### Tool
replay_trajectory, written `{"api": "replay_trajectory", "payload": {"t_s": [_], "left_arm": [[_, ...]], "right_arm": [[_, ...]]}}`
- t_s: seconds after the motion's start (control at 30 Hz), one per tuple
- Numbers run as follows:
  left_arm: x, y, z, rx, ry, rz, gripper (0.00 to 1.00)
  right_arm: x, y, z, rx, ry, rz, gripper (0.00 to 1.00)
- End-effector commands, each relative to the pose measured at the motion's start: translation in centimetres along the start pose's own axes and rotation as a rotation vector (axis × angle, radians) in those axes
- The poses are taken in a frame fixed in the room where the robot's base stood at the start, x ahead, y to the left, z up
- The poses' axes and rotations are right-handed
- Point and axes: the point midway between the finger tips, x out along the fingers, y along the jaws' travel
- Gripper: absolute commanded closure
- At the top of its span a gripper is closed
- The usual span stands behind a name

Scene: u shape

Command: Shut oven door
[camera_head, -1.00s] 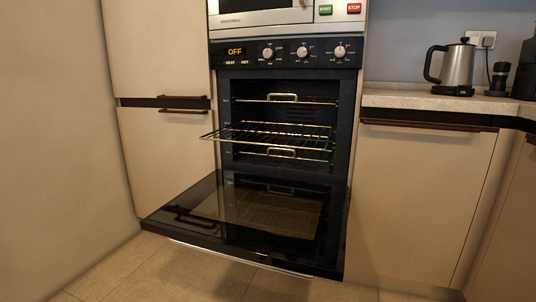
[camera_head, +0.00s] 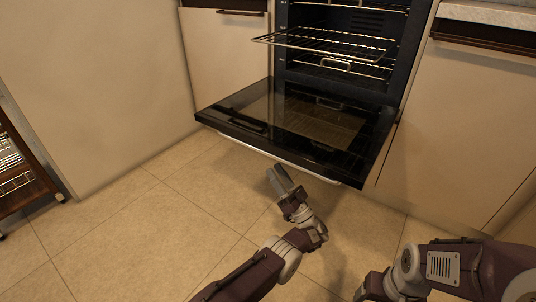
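The black glass oven door (camera_head: 235,112) is folded down open, roughly level, below the oven cavity. A pale bar, the door handle (camera_head: 270,157), runs under its front edge. The oven (camera_head: 397,55) stands open behind it, with a wire rack (camera_head: 325,42) pulled partly out over the door. My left gripper (camera_head: 275,170) is in front of and below the door's front edge, near the handle in the picture. Its two fingers lie close together with nothing seen between them. Whether it touches the handle is unclear. My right arm shows at the bottom right; its gripper is out of view.
Cream cabinets (camera_head: 468,110) flank the oven, with a counter (camera_head: 490,15) at the top right. A wooden cart with racks (camera_head: 20,180) stands at the left edge. The tiled floor (camera_head: 150,220) between is clear.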

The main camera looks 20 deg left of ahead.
Motion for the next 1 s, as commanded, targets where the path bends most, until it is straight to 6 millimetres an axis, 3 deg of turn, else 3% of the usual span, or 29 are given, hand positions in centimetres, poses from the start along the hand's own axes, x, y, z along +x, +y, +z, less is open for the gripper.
{"api": "replay_trajectory", "payload": {"t_s": [0.1,0.23,0.4,0.7,1.0], "left_arm": [[-1.2,-0.7,-1.1,-0.094,0.072,-0.020,0.61],[-1.0,-0.8,-1.3,-0.103,0.078,-0.023,0.61],[1.8,-0.9,-1.6,-0.098,0.075,-0.025,0.61],[6.9,-0.8,-1.6,-0.098,0.074,-0.023,0.61],[7.9,-0.9,-1.8,-0.097,0.074,-0.021,0.61]], "right_arm": [[-0.1,0.0,0.0,0.000,0.000,0.000,0.25],[-0.1,0.0,0.0,0.000,0.000,0.000,0.25],[-0.8,0.0,-0.1,0.000,0.001,0.000,0.25],[0.6,0.0,0.1,0.000,0.000,0.000,0.25],[0.6,0.0,0.1,0.000,0.000,0.000,0.25]]}}
